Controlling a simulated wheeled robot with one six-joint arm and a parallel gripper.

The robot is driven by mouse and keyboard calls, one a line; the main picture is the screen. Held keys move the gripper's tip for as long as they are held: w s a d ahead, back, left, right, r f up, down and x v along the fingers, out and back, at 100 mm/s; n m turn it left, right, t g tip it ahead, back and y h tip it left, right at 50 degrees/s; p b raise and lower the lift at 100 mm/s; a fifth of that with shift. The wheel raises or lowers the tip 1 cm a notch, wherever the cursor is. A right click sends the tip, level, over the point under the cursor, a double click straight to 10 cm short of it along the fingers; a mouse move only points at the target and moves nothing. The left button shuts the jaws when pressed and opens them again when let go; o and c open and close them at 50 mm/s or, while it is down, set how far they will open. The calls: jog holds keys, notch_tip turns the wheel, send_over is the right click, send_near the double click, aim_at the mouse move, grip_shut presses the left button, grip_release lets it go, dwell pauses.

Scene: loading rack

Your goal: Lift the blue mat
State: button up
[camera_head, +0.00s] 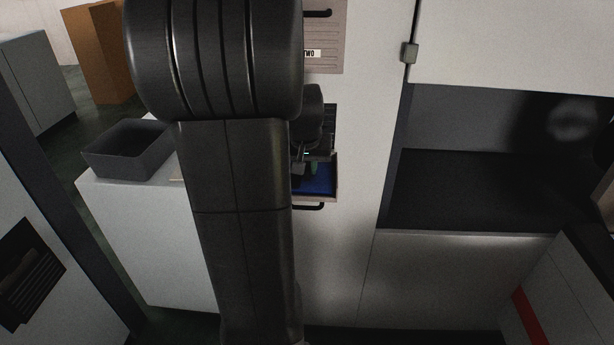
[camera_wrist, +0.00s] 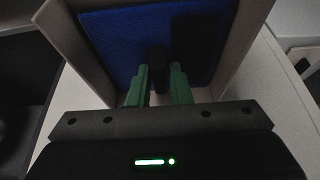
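The blue mat (camera_wrist: 128,40) lies flat in the bottom of an open drawer (camera_wrist: 232,72) in the wrist view. In the head view, the mat (camera_head: 321,185) shows only partly, behind my arm, in the drawer (camera_head: 330,199). My gripper (camera_wrist: 160,72) has green fingers that stand apart over the mat near the drawer's near side. A small dark upright piece (camera_wrist: 158,58) shows between or just beyond the fingertips; I cannot tell if they touch it. In the head view my gripper (camera_head: 312,166) is inside the drawer area, small and dark.
A dark grey bin (camera_head: 128,152) stands on a white counter at the left. A closed drawer labelled TWO (camera_head: 325,40) is above the open one. A dark recess (camera_head: 480,188) lies to the right. My arm hides the middle of the head view.

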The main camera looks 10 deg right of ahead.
aim_at(307, 167)
grip_shut()
notch_tip(307, 167, up, 21)
jog(key=p, duration=0.2)
dwell(0.8)
